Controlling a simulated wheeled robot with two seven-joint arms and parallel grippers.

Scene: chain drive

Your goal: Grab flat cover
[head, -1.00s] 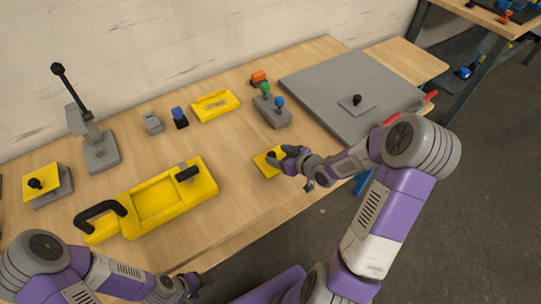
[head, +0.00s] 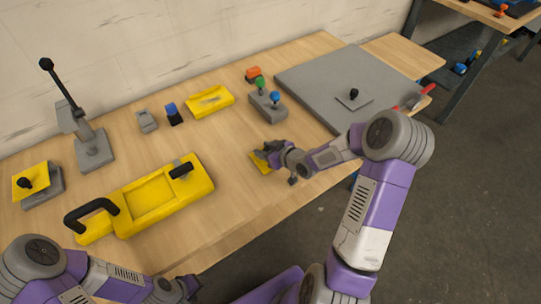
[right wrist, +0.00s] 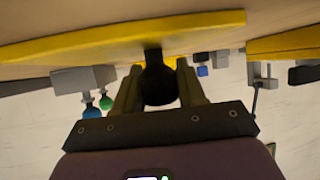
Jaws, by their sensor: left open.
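The flat cover is a thin yellow plate (head: 259,164) with a black knob, low over the front right part of the table. In the right wrist view the plate (right wrist: 90,40) spans the top and its black knob (right wrist: 158,82) hangs between the fingers. My right gripper (head: 268,150) is at the cover, its fingers (right wrist: 160,92) on both sides of the knob and close against it. It hides much of the cover in the head view. My left gripper (head: 188,287) is open and empty, low in front of the table edge, away from the cover.
A long yellow housing (head: 150,200) with black handles lies left of the cover. A grey block with green and blue knobs (head: 268,104) stands behind it. A grey board (head: 345,85) with a knobbed plate lies right. A lever press (head: 92,148) stands left.

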